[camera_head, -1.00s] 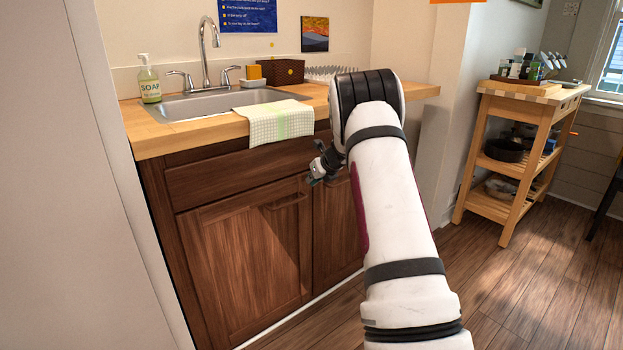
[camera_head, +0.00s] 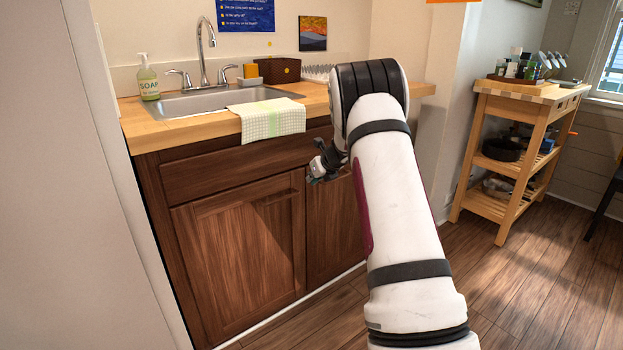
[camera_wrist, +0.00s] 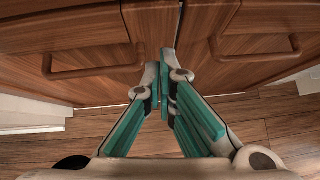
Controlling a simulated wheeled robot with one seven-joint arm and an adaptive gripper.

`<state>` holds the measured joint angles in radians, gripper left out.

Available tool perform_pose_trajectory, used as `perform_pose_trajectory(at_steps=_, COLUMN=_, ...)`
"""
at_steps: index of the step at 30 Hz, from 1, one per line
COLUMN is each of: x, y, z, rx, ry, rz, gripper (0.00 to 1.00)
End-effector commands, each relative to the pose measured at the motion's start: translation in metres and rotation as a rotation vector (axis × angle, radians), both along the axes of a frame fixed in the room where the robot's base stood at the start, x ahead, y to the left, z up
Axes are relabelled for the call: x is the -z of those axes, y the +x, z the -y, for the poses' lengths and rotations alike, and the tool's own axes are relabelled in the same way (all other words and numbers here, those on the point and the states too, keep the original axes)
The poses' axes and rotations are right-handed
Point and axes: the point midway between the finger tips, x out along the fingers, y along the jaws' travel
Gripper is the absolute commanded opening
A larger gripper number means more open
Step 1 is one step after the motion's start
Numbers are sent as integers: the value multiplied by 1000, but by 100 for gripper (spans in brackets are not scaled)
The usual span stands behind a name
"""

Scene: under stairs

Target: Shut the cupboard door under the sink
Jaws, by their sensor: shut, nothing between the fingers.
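The dark wood cupboard under the sink has a left door (camera_head: 240,255) and a right door (camera_head: 330,235). Both look closed or nearly so in the head view; I cannot tell whether either is slightly ajar. In the wrist view the left door (camera_wrist: 85,35) and right door (camera_wrist: 250,40) meet near the centre with a narrow dark seam, each with a bar handle. My gripper (camera_head: 316,176) is in front of the doors, near their upper meeting edges. In the wrist view its teal fingers (camera_wrist: 164,82) are shut and empty, pointing at the seam. Contact is unclear.
Above are the sink (camera_head: 215,103), a soap bottle (camera_head: 149,80) and a checked towel (camera_head: 270,120) hanging over the counter edge. A wooden cart (camera_head: 520,135) stands at right. Wooden floor (camera_head: 510,270) is clear between. A pale wall edge is close at left.

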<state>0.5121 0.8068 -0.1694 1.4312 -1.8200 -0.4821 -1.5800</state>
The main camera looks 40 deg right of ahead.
Motion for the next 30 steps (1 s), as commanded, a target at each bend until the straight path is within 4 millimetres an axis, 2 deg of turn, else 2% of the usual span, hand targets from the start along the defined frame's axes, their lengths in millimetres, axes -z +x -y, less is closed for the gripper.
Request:
perform_pose_trajectory(at_steps=15, x=-51, y=-55, z=2, rx=3, ry=0, rz=-1, gripper=0)
perform_pose_trajectory(at_steps=21, x=-56, y=-63, z=1, rx=2, ry=1, rz=-2, gripper=0)
perform_pose_trajectory(at_steps=28, x=-56, y=-63, z=1, rx=2, ry=1, rz=-2, gripper=0)
perform_pose_trajectory(at_steps=30, x=-70, y=-61, z=-1, rx=45, ry=12, rz=22, gripper=0)
